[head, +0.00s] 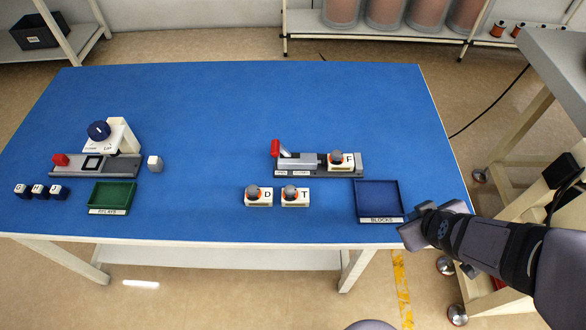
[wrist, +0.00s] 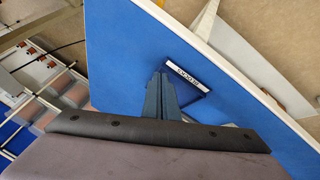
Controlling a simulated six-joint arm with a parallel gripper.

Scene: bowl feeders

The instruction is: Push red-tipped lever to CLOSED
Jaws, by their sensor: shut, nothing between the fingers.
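The red-tipped lever (head: 277,148) stands at the left end of a grey clamp fixture (head: 318,171) right of the table's middle. Its red tip points up and slightly left. Small labels lie on the fixture's front edge, too small to read. My gripper (head: 412,230) is at the table's front right edge, beside the blue tray and well right of the lever. In the wrist view its fingers (wrist: 162,92) are together and empty, pointing toward the tray. The lever is not visible there.
The blue BLOCKS tray (head: 380,218) lies between my gripper and the fixture. Knobbed blocks D (head: 259,197) and T (head: 295,197) stand in front of the fixture. A green tray (head: 112,196) and another fixture (head: 95,166) are at left. The table's back middle is clear.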

